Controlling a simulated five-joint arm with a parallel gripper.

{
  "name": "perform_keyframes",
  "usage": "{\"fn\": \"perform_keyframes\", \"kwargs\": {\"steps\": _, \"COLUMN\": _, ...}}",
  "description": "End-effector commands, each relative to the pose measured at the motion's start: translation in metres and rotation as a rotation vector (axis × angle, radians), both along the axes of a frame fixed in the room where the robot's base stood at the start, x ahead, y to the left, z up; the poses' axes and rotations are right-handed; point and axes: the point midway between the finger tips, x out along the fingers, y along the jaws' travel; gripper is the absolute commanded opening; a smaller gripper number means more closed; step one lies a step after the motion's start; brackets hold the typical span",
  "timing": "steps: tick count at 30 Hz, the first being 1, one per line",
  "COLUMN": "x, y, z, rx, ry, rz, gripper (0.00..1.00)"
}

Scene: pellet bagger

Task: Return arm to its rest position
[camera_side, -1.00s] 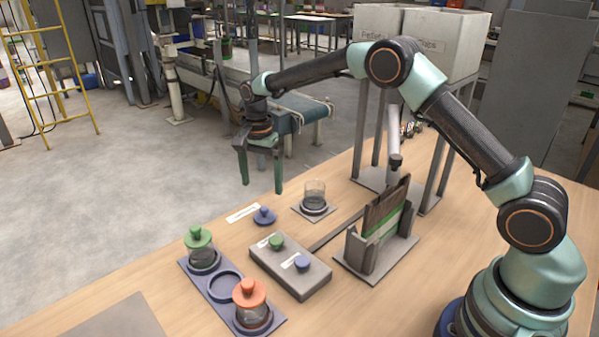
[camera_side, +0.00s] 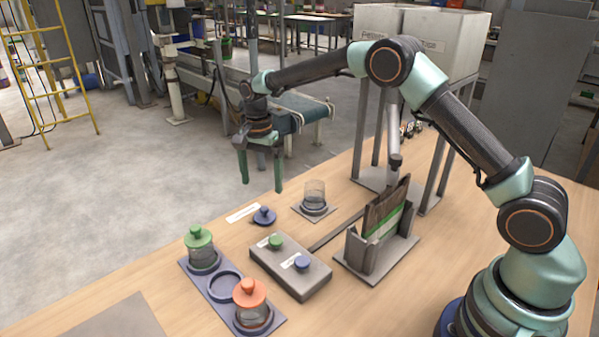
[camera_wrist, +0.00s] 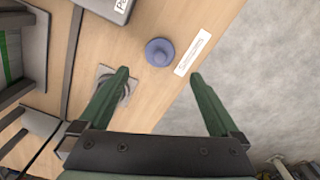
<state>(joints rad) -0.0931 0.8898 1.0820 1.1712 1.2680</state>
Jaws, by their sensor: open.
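My gripper (camera_side: 262,184) is raised above the far edge of the table, empty, with its two green fingers apart. In the wrist view my gripper (camera_wrist: 158,88) is also open with nothing between the fingertips. A blue lid (camera_side: 264,215) lies on the table below it beside a white label strip (camera_side: 243,213); the lid (camera_wrist: 160,52) and strip (camera_wrist: 193,52) also show in the wrist view. A clear jar (camera_side: 314,195) stands on a small grey plate to the right. In the wrist view the left finger partly covers that plate (camera_wrist: 104,72).
A tray (camera_side: 222,287) holds a green-lidded jar (camera_side: 201,250) and an orange-lidded jar (camera_side: 252,305), with an empty ring between them. Space around my gripper is clear.

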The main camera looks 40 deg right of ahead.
Motion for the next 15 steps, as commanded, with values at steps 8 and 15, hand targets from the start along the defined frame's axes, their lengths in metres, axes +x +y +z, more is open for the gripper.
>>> {"fn": "perform_keyframes", "kwargs": {"steps": 8, "x": -0.001, "y": 0.0, "z": -0.053, "rx": -0.001, "ry": 0.004, "rz": 0.0, "gripper": 0.98}}
{"fn": "perform_keyframes", "kwargs": {"steps": 15, "x": -0.001, "y": 0.0, "z": -0.093, "rx": 0.0, "ry": 0.003, "rz": 0.0, "gripper": 0.98}}
